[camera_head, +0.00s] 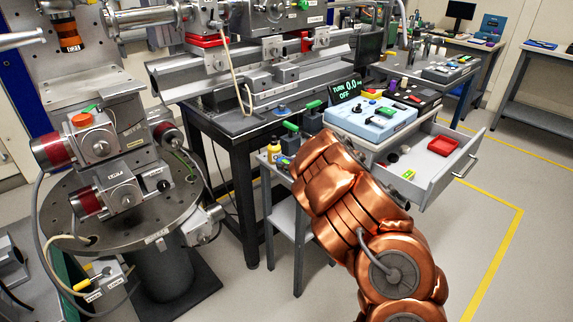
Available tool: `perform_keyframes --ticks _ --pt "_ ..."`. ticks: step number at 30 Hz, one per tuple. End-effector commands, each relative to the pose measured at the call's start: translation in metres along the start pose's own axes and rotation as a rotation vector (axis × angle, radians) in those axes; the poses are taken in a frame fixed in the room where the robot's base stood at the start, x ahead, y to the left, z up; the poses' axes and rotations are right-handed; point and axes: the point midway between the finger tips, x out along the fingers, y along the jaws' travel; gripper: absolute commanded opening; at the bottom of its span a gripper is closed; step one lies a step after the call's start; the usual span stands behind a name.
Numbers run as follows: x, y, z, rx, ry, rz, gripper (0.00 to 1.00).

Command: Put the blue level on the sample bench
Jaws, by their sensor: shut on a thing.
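I cannot make out a blue level for certain in this view. My copper arm reaches from the lower right up to the middle, and its end is turned away from the camera. My gripper and anything in it are hidden behind the arm. No bench carries a label I can read as the sample bench. A dark bench (225,125) with a metal rail assembly stands at the centre, left of my arm. Another grey bench (547,60) stands at the far right, with a small flat blue thing (540,44) on it that I cannot identify.
A round instrument table (62,212) is at left. Floor at right is clear.

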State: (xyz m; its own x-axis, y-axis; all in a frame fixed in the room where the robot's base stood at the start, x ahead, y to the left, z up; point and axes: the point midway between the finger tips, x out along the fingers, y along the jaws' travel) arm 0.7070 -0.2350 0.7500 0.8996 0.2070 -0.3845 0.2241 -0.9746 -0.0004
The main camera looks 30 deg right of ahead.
Motion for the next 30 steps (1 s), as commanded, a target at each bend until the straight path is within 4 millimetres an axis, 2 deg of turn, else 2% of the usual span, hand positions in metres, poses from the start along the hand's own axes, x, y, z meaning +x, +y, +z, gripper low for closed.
perform_keyframes --ticks 7,8,15,26,30 --pt "0.001 0.0 0.001 0.0 0.001 0.0 0.0" --pt "0.001 0.0 0.002 0.0 0.001 0.0 0.34" --pt "0.001 0.0 0.001 0.0 0.001 0.0 0.58" --pt "0.0 0.0 -0.001 -0.001 0.001 0.001 0.58" --pt "-0.01 0.0 -0.002 -0.002 0.002 0.001 0.58"
